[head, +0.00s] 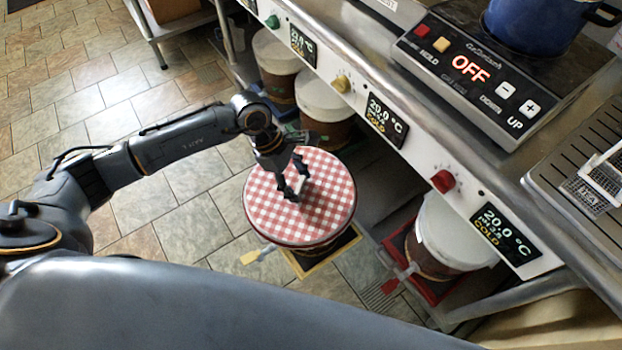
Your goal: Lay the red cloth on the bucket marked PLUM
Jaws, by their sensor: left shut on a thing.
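The red cloth (263,208) is a round red-and-white checked piece. It lies flat over the top of a bucket pulled out onto the floor, and covers it. My left gripper (294,193) points down at the cloth's middle and is shut on it, at a small pale piece there. The cloth hides most of the bucket; its yellow tap (258,254) sticks out at the lower left. No PLUM mark is readable, so I cannot tell which bucket is PLUM. My right gripper is not in view.
A bucket with a pale lid and red tap (452,232) stands to the right, partly under the counter. More pale-lidded buckets (325,97) stand behind. The steel counter edge (395,110) with knobs and displays overhangs them. The tiled floor (150,215) at left is free.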

